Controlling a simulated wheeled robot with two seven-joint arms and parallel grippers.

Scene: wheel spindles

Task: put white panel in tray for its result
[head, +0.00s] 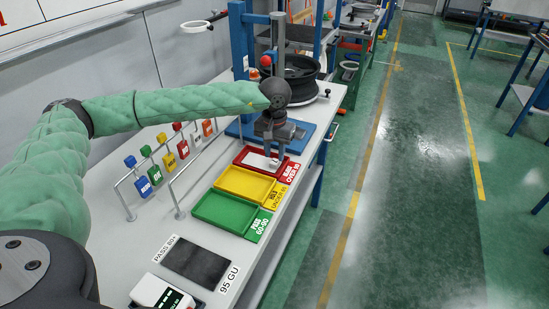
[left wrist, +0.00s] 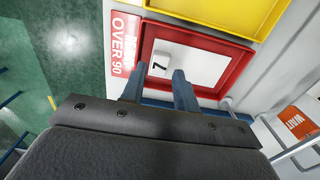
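The white panel (head: 255,160) lies flat inside the red tray (head: 240,156), whose label reads "OVER 90". In the left wrist view, the panel (left wrist: 205,68) carries a small white block marked 7 (left wrist: 161,63) near one end. My left gripper (head: 273,161) points down over the red tray at the block end. In the left wrist view, its two fingers (left wrist: 156,88) stand apart, with a gap between them and the block just beyond the tips. They look clear of the block. My right gripper is not in view.
A yellow tray (head: 246,184) and a green tray (head: 226,211) stand in line nearer on the bench. A dark pad (head: 197,262) by a "95 GU" label and a white meter (head: 161,294) lie closer. Coloured tags (head: 168,160) hang on a rail at left. A black wheel (head: 294,72) stands behind.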

